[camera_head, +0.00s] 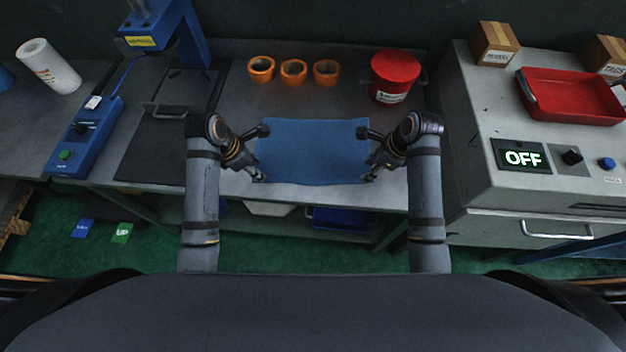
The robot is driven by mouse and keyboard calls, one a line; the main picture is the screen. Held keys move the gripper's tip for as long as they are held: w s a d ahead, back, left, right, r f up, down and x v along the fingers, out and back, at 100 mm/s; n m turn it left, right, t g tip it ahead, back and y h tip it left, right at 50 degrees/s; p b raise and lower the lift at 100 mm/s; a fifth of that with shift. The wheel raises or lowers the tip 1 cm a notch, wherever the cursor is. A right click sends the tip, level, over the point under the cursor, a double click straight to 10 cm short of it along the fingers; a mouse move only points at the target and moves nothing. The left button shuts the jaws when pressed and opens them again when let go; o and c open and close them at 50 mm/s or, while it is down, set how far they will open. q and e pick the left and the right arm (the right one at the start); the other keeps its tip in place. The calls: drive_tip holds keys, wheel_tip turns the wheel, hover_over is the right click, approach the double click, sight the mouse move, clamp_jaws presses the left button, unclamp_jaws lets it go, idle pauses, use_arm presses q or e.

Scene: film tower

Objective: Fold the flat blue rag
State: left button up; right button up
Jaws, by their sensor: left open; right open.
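The flat blue rag (313,150) lies spread out on the grey workbench, near its front edge, in the head view. My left gripper (263,154) is open at the rag's left side, with one finger near the back left corner and the other near the front left corner. My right gripper (366,154) is open at the rag's right side, with its fingers near the back right and front right corners. I cannot tell whether the fingers touch the rag.
Several orange rings, including this one (293,72), and a red bucket (394,76) stand behind the rag. A grey machine (470,150) with an OFF display and a red tray (570,97) stands at the right. A blue press (185,40) and control box (86,136) are at the left.

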use_arm(q)
wheel_tip(320, 180, down, 2)
drive_tip(key=shift+w+f, duration=0.1)
drive_tip(key=shift+f, duration=0.15)
use_arm(e)
wheel_tip(320, 180, down, 2)
drive_tip(key=shift+w+f, duration=0.15)
drive_tip(key=shift+f, duration=0.1)
use_arm(q)
drive_tip(key=shift+f, duration=0.3)
use_arm(e)
drive_tip(key=shift+f, duration=0.3)
use_arm(q)
drive_tip(key=shift+f, duration=0.1)
drive_tip(key=shift+f+b, duration=0.25)
drive_tip(key=shift+b, duration=0.1)
use_arm(e)
drive_tip(key=shift+f, duration=0.35)
use_arm(q)
drive_tip(key=shift+r, duration=0.1)
drive_tip(key=shift+c, duration=1)
use_arm(e)
drive_tip(key=shift+r, duration=0.15)
drive_tip(key=shift+c, duration=1)
use_arm(q)
drive_tip(key=shift+s, duration=0.2)
clamp_jaws()
use_arm(e)
drive_tip(key=shift+s, duration=0.2)
clamp_jaws()
